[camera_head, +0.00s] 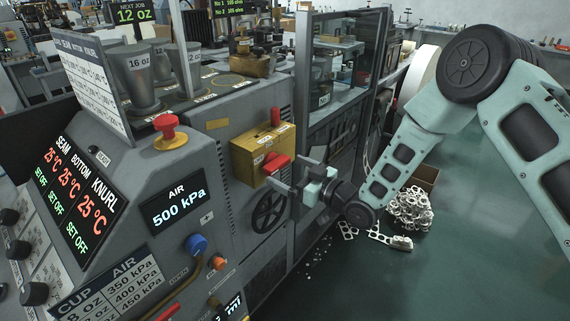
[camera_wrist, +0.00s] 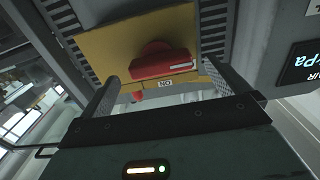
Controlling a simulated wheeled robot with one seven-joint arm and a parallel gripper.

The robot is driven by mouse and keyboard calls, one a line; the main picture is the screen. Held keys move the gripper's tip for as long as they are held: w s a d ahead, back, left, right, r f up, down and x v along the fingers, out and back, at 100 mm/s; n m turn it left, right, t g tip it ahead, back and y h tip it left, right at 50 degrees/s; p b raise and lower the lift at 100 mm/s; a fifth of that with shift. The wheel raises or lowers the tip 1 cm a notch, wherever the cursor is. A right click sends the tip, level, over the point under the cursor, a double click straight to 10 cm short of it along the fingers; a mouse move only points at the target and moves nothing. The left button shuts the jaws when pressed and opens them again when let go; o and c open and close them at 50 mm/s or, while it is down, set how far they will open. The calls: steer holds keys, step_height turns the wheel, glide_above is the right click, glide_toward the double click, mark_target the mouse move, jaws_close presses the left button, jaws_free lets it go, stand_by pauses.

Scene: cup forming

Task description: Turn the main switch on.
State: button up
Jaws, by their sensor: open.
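The main switch is a yellow box (camera_head: 256,146) on the machine's side with a red rotary handle (camera_head: 277,164). In the wrist view the red handle (camera_wrist: 160,66) lies crosswise on the yellow plate (camera_wrist: 100,50), with a white mark near its right end. An ON label (camera_wrist: 165,84) shows upside down just below it. My gripper (camera_head: 282,174) is open in front of the box, close to the handle. In the wrist view the two fingers of my gripper (camera_wrist: 158,74) stand apart, one towards each end of the handle. I cannot tell whether they touch it.
A red mushroom button (camera_head: 166,130) on a yellow base sits on the sloped console at left. An air display (camera_head: 174,203) reads 500 kPa. A black handwheel (camera_head: 268,212) is below the switch. Scrap rings (camera_head: 410,208) lie on the floor at right.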

steer(key=shift+x, duration=1.05)
steer(key=c, duration=1)
